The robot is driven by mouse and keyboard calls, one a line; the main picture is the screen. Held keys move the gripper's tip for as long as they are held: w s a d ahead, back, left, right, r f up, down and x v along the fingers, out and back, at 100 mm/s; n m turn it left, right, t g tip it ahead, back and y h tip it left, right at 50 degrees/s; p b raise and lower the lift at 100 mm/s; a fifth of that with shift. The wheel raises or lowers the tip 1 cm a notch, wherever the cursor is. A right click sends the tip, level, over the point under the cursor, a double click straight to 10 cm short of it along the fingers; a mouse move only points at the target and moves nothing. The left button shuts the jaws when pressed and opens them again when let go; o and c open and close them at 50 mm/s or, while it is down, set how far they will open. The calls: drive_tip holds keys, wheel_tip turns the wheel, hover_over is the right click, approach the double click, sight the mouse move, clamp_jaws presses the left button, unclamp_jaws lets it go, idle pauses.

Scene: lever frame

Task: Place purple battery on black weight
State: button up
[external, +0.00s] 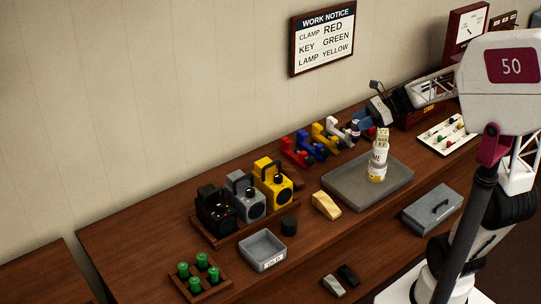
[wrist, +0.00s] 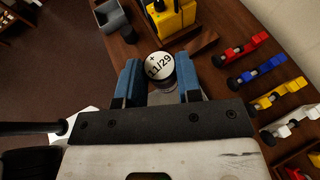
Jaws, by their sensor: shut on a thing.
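My gripper (wrist: 161,80) has its blue jaws shut on a round thing with a white top marked "+ 11/29", taken as the battery (wrist: 159,66). Its purple side does not show, and a greyish part shows below the top. In the external view my gripper (external: 360,128) is above the bench near the wall, behind the white bottle; the held battery is hard to make out there. The black weight (external: 289,225) is a short dark cylinder on the bench, right of the grey bin. It also shows in the wrist view (wrist: 128,34), apart from my gripper.
The grey bin (external: 262,250), a yellow lamp (external: 272,183) and a rack of green batteries (external: 199,272) surround the weight. Coloured clamps (external: 310,146) line the back. A white bottle (external: 377,162) stands on the grey tray (external: 345,187). A tan wedge (external: 326,205) lies beside the tray.

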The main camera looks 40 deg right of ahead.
drive_tip(key=s+a+n+g+y, duration=0.1)
drive_tip(key=s+a+n+g, duration=0.2)
drive_tip(key=s+a, duration=0.65)
drive_tip(key=s+a+n+g, duration=0.3)
drive_tip(key=s+a, duration=0.4)
drive_tip(key=a, duration=0.5)
wheel_tip(320, 180, down, 13)
drive_tip(key=shift+w+f, duration=0.15)
drive_tip(key=shift+w, duration=0.15)
hover_over(293, 218)
drive_tip(key=shift+f, duration=0.7)
drive_tip(key=shift+f, duration=0.15)
drive_tip(key=shift+f, duration=1.6)
drive_tip(key=shift+f, duration=0.15)
